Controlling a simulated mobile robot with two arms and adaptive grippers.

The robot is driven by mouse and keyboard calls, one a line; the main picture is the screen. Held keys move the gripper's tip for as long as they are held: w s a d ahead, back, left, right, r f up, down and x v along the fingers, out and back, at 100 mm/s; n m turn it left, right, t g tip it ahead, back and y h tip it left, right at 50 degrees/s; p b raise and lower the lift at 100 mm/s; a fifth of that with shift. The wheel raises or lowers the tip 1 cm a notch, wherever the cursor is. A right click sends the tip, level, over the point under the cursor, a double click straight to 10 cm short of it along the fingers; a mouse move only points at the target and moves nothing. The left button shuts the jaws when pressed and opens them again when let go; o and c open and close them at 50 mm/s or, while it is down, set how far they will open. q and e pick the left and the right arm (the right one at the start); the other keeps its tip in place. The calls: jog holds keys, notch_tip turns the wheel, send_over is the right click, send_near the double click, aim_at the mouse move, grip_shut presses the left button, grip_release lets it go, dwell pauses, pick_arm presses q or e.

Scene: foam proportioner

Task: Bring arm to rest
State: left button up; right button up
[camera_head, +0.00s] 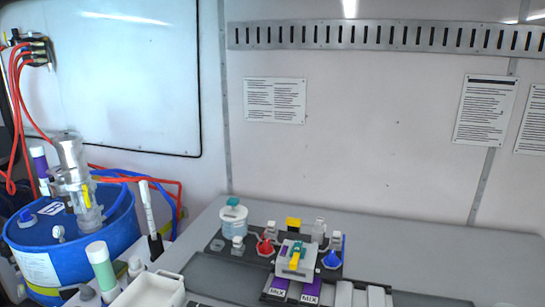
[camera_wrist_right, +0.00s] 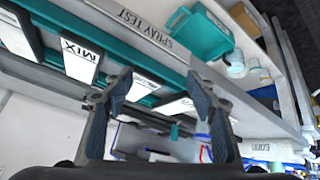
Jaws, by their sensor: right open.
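My right gripper (camera_wrist_right: 160,88) shows in the right wrist view with its two dark fingers spread apart. It is open, and nothing is between the fingertips. Behind the fingers are a teal strip with white cards, one marked MIX (camera_wrist_right: 80,60), and a grey ledge (camera_wrist_right: 183,55) marked SPRAY TEST. I cannot tell how far the fingers are from them. Neither gripper nor arm shows in the head view. My left gripper is in no view.
A blue drum (camera_head: 60,262) with hoses stands left. The wrist view shows a teal bin (camera_wrist_right: 200,30). The bench's right is clear.

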jog(key=s+d+f+m+g, duration=0.15)
jog(key=s+f+g, duration=0.3)
jog(key=s, duration=0.75)
notch_tip(320, 180, down, 31)
jog(key=s+b, duration=0.2)
jog(key=b, duration=0.3)
jog(key=s+d+f+g+b, duration=0.2)
jog(key=s+f+b, duration=0.3)
jog(key=s+f, duration=1.1)
notch_tip(320, 180, down, 5)
jog(key=shift+s+d+r, duration=0.2)
jog(key=shift+s+d, duration=0.2)
jog(key=shift+d, duration=0.1)
